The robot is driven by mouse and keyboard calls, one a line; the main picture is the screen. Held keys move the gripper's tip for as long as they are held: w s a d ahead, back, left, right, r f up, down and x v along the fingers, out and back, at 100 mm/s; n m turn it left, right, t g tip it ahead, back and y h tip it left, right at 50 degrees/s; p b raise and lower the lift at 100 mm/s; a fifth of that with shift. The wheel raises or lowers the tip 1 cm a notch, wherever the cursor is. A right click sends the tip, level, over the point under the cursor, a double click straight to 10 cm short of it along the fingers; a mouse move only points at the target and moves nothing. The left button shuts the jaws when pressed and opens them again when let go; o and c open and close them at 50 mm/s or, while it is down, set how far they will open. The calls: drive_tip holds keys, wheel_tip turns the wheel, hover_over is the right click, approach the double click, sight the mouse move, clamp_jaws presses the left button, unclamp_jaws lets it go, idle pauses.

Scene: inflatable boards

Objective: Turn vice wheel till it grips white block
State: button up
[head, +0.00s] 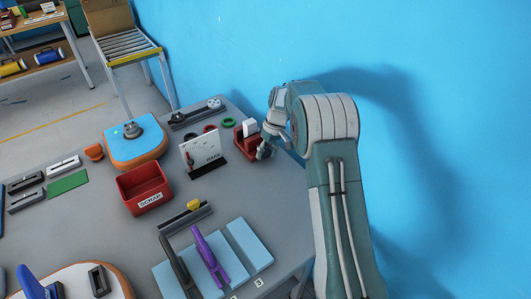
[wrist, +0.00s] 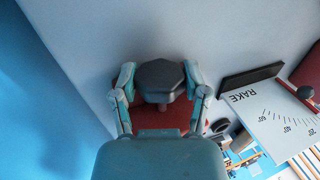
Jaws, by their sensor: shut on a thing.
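The red vice (head: 241,144) stands on the grey table near the blue wall, with the white block (head: 250,128) upright at its jaws. I cannot tell whether the jaws touch the block. In the wrist view the dark, many-sided vice wheel (wrist: 160,78) sits between the two fingers of my gripper (wrist: 158,84), which is shut on it from both sides. The red vice body (wrist: 174,133) shows only partly behind my gripper; the block is hidden there. In the head view my gripper (head: 265,149) is at the vice's right side and the wheel is hidden.
A white RAKE board (head: 201,150) on a black base stands left of the vice; it also shows in the wrist view (wrist: 284,118). A red SCRAP bin (head: 144,188) is farther left. Small rings (head: 228,122) lie behind the vice. The blue wall is close on the right.

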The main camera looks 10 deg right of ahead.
sight(266, 149)
drive_tip(key=shift+f+y, duration=0.15)
drive_tip(key=shift+y, duration=0.35)
drive_tip(key=o, duration=1.1)
drive_tip(key=shift+o, duration=0.2)
wheel_tip(266, 149, up, 10)
